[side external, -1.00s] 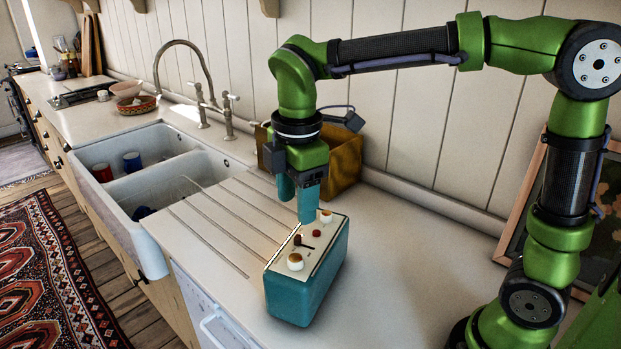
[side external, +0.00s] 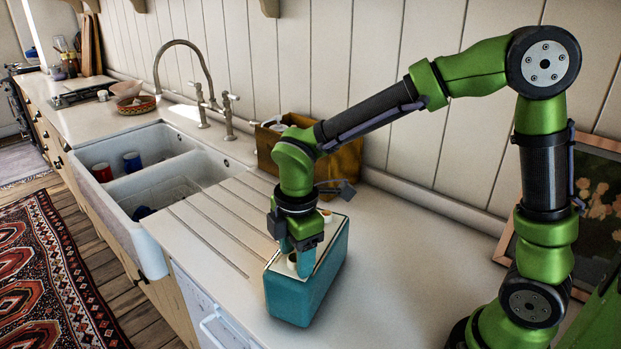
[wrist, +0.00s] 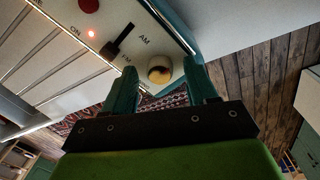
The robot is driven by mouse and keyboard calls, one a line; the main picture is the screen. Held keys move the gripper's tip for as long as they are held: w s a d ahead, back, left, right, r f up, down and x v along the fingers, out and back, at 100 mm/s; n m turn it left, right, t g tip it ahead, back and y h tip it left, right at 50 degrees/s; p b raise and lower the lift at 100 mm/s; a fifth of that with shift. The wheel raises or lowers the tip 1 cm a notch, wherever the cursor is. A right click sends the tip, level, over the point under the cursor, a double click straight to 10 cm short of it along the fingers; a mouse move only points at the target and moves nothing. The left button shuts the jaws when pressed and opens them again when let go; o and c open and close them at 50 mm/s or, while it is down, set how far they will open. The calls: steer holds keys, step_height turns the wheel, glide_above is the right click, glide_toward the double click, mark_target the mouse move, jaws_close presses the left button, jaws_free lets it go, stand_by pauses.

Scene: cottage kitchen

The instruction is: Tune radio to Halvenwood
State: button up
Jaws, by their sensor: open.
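The radio (side external: 318,285) is a teal box standing upright on the counter, with a pale control panel on top. A cream knob with a brownish top (side external: 292,262) is at the near end of the panel. In the wrist view this knob (wrist: 160,70) appears between the two teal fingertips. My gripper (side external: 295,257) is open, pointing down around the knob; I cannot tell whether the fingers touch it. No tuning display is visible.
A second cream knob (side external: 326,214) is at the panel's far end, just behind my gripper. A wooden box (side external: 345,165) stands by the wall. The sink (side external: 150,225) is to the left, and a framed picture (side external: 590,190) leans at the right. Counter right of the radio is clear.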

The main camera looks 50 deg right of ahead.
steer(key=c, duration=1.1)
steer(key=shift+o, duration=0.2)
steer(key=shift+m, duration=0.4)
steer(key=m, duration=0.2)
steer(key=shift+m, duration=0.4)
steer(key=m, duration=0.3)
steer(key=shift+m, duration=0.3)
steer(key=m, duration=0.6)
steer(key=shift+w+a+r+g, duration=0.1)
steer(key=shift+g, duration=0.2)
steer(key=shift+m, duration=0.4)
steer(key=o, duration=1.1)
steer(key=shift+c, duration=0.2)
